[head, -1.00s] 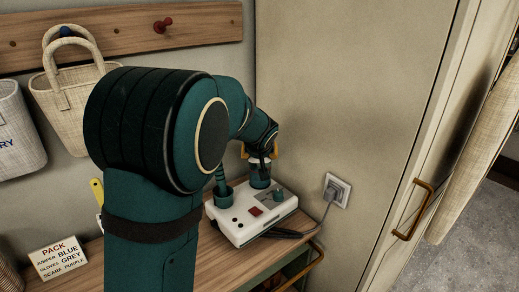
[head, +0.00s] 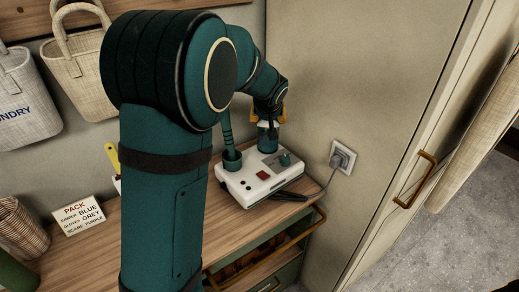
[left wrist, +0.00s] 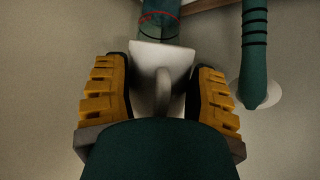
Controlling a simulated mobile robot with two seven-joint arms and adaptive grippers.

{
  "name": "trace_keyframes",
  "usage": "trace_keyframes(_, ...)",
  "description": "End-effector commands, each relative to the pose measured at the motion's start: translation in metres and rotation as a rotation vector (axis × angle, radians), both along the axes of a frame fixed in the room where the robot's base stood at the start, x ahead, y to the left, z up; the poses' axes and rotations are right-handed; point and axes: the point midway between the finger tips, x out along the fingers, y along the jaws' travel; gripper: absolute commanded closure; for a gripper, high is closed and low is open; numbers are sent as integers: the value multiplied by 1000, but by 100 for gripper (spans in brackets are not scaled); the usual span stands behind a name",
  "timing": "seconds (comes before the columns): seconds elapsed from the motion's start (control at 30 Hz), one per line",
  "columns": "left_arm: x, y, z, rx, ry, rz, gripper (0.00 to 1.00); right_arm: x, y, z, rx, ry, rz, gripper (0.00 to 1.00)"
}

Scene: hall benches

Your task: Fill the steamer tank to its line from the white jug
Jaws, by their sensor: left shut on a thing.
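The steamer is a white box (head: 246,188) with a dark red square on top, standing on the wooden bench. Its teal see-through tank (head: 268,140) rises from the back; in the left wrist view the tank (left wrist: 160,30) shows a red line around it. Its water level is not clear to me. My left gripper (head: 275,114) is above the tank, mostly behind my arm in the head view. In the left wrist view its yellow fingers (left wrist: 163,95) are shut on the white jug (left wrist: 150,62), whose edge is close to the tank. My right gripper is out of view.
A teal hose (head: 227,135) stands beside the tank. A black cord runs to the wall socket (head: 343,157). A pack sign (head: 79,215) and wicker basket (head: 20,228) stand at left. A tall cabinet (head: 350,75) closes off the right side. Woven bags hang behind.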

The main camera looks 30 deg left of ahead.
Motion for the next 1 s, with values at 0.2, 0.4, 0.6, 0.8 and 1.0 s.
trace_keyframes(0.2,0,0,1,0,-1,-1,84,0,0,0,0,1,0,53)
trace_keyframes(0.4,0,0,1,0,-1,-1,84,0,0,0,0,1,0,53)
trace_keyframes(0.6,0,0,3,-3,5,0,84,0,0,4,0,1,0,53)
trace_keyframes(0.8,-1,-1,4,-7,10,-1,84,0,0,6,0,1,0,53)
trace_keyframes(1.0,-1,-1,4,-7,10,-1,84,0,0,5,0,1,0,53)
